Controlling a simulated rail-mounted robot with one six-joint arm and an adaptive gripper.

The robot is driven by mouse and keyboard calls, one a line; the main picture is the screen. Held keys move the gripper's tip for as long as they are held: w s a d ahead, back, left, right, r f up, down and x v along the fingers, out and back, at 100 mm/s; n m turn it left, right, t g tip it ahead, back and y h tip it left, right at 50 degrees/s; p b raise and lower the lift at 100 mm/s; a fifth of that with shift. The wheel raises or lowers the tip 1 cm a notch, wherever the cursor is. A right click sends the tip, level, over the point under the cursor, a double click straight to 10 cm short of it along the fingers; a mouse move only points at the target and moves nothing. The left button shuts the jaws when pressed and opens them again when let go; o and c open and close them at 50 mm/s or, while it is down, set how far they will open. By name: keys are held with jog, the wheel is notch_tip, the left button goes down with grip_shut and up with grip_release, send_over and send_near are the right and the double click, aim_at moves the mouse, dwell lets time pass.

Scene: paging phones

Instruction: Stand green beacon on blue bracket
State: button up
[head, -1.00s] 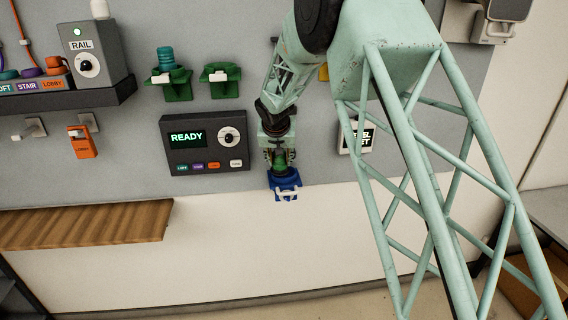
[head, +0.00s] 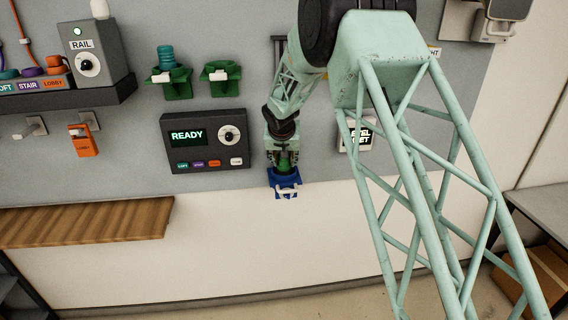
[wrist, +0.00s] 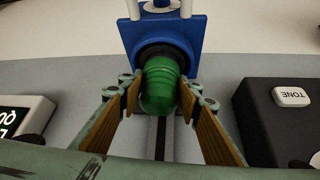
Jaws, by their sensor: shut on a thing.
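The green beacon (head: 284,162) is between the fingers of my gripper (head: 283,158), which is shut on it. In the wrist view the ribbed green beacon (wrist: 160,86) has its far end at the dark round opening of the blue bracket (wrist: 124,42). In the head view the blue bracket (head: 285,184) is on the wall directly below the beacon, with a white clip on its front. The beacon looks nearly upright. Whether it is fully seated is hidden.
A dark panel reading READY (head: 205,142) is close left of my gripper. Green brackets (head: 220,80) are higher up on the left, one with a teal beacon (head: 166,57). A wooden shelf (head: 85,222) is at lower left.

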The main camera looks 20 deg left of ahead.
jog(key=shift+f, duration=0.5)
jog(key=shift+f, duration=0.15)
jog(key=o, duration=0.8)
jog(key=shift+r, duration=0.2)
jog(key=shift+b+v, duration=0.8)
jog(key=shift+v, duration=5.15)
